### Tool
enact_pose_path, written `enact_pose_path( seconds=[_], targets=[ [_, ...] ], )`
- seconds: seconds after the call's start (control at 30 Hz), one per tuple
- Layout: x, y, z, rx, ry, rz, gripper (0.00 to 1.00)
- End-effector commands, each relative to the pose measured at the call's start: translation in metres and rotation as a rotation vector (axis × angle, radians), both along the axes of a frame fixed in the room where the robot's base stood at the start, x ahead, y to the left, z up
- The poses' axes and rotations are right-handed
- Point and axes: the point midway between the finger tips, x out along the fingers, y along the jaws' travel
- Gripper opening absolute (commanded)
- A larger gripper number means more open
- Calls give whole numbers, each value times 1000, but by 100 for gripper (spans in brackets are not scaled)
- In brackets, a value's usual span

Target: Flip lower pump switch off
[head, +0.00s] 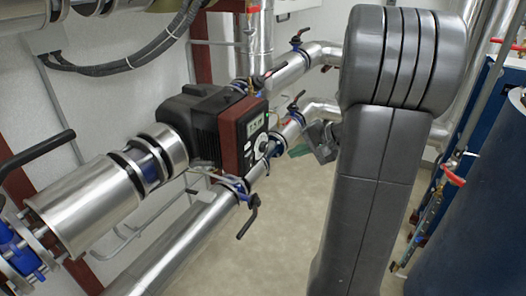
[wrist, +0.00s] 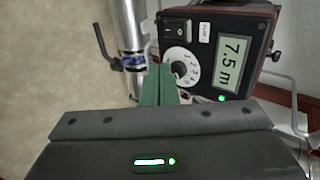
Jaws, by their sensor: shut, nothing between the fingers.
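The pump (head: 215,130) has a black body and a dark red front panel, which also shows in the wrist view (wrist: 240,14). I cannot tell which way the rocker is tipped. My gripper (wrist: 160,70) has green fingers shut together and empty. Its tips appear beside the dial, below the switch in the picture; contact is unclear. In the head view my gripper (head: 297,150) is right of the panel, partly hidden by my arm.
Silver pipes run around the pump, with a black-handled valve (head: 250,215) below it. A red-handled valve (head: 453,172) and a blue tank (head: 480,220) stand at the right. Bare floor (head: 285,225) lies below the pump.

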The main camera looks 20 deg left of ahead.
Motion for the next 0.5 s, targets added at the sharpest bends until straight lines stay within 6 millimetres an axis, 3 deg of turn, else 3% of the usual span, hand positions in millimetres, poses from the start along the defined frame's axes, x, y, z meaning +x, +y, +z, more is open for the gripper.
enact_pose_path(
  seconds=[0.27,0.5],
  targets=[
    [0,1,-2,-2,0,0,0],
    [1,26,-22,-3,5,3,0]
  ],
)
